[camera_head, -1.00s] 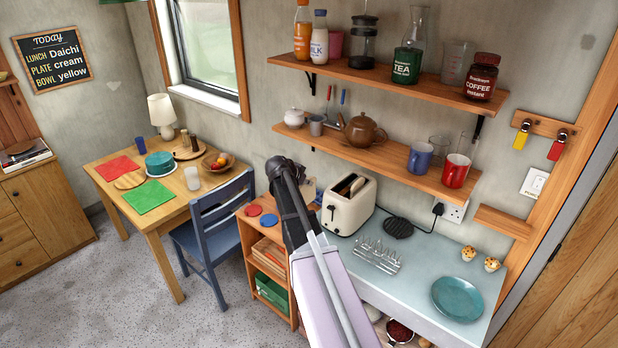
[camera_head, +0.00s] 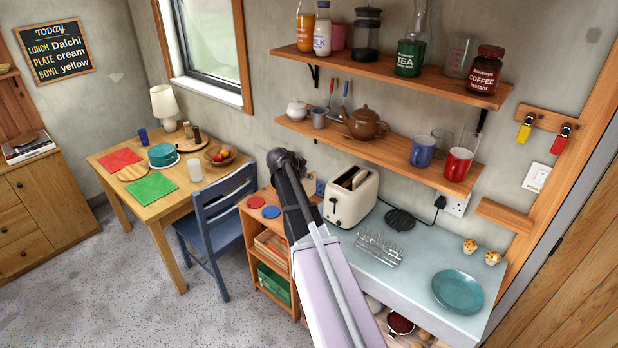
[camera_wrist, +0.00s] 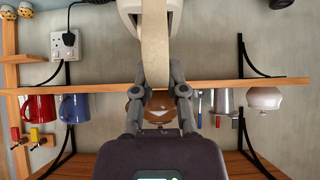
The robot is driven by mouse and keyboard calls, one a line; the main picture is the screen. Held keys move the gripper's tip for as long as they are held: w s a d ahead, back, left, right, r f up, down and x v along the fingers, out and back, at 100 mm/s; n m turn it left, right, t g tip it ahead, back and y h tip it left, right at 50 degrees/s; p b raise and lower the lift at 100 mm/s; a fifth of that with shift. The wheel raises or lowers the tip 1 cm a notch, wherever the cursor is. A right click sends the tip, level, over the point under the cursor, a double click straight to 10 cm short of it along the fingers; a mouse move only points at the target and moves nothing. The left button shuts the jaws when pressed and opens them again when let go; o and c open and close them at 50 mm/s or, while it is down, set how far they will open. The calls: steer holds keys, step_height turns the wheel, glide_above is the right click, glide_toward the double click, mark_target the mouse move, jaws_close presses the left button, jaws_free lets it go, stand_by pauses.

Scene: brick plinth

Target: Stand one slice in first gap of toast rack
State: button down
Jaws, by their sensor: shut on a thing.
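In the wrist view, which is upside down, my gripper (camera_wrist: 159,74) is shut on a bread slice (camera_wrist: 155,40). The slice shows edge-on as a long pale strip between the two fingers. In the head view my arm hides the fingers and most of what they hold. The wire toast rack (camera_head: 379,250) stands on the pale blue counter, right of and nearer than the cream toaster (camera_head: 343,206). Its gaps look empty. Another slice (camera_head: 360,179) shows in a toaster slot. The toaster also shows behind the held slice in the wrist view (camera_wrist: 131,12).
A black round mat (camera_head: 399,219) lies behind the rack. A teal plate (camera_head: 458,291) and two muffins (camera_head: 470,245) are on the counter's right. A shelf (camera_head: 385,153) with mugs and a brown teapot (camera_head: 365,124) overhangs the back. The counter between rack and plate is clear.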

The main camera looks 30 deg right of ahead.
steer(key=s+a+f+n+b, duration=0.1)
steer(key=s+a+f+b, duration=0.4)
steer(key=a, duration=0.4)
steer(key=s+a+f+n+t+y+b, duration=0.1)
steer(key=s+a+f+b, duration=0.4)
steer(key=a, duration=0.5)
steer(key=s+a+f+n+t+b, duration=0.1)
steer(key=s+a+f+b, duration=0.5)
steer(key=a, duration=0.3)
steer(key=shift+s+a, duration=0.15)
steer(key=shift+s, duration=0.55)
steer(key=shift+f, duration=0.1)
